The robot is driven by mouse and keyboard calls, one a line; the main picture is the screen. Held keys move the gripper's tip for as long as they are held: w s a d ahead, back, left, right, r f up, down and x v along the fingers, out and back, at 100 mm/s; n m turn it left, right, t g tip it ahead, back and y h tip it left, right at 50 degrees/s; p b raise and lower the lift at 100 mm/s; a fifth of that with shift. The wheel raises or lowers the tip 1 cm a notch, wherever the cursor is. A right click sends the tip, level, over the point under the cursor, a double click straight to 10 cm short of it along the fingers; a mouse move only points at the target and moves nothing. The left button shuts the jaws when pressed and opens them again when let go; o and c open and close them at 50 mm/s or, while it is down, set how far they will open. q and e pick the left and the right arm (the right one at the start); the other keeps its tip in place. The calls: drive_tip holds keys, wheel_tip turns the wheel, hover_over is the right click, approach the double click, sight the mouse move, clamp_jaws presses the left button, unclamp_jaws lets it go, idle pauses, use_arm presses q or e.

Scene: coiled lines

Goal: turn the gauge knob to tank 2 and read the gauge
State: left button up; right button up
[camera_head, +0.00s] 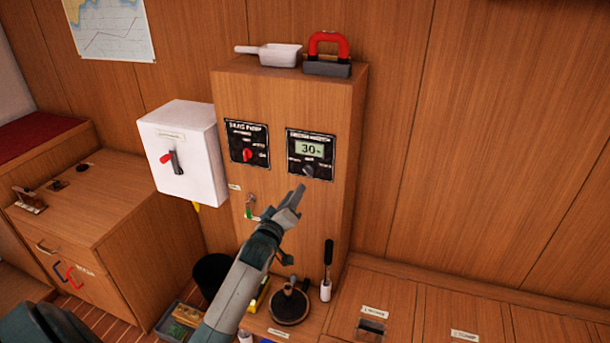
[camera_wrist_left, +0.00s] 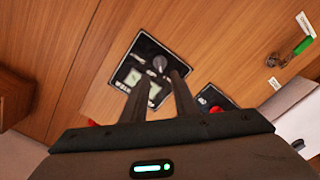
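The gauge panel (camera_head: 311,154) is a black plate on the front of the wooden cabinet, with a lit display (camera_head: 309,149) reading 30 %. The grey gauge knob (camera_head: 308,171) sits below the display. It also shows in the left wrist view (camera_wrist_left: 159,63). Its small position labels are too blurred to read, so I cannot tell which tank it points at. My left gripper (camera_head: 301,190) is just below and in front of the knob. In the left wrist view its two fingers (camera_wrist_left: 159,79) are apart and empty, with the knob beyond their tips. My right gripper is not in view.
A pump panel with a red knob (camera_head: 247,155) is left of the gauge. A white switch box (camera_head: 190,130) is further left. A white scoop (camera_head: 275,54) and a red-handled block (camera_head: 328,66) stand on the cabinet. A small green-handled valve (camera_head: 249,209) is below.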

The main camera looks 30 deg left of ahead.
sight(307, 174)
use_arm(q)
drive_tip(key=p+x, duration=0.2)
drive_tip(key=x, duration=0.7)
drive_tip(key=shift+w, duration=0.4)
clamp_jaws()
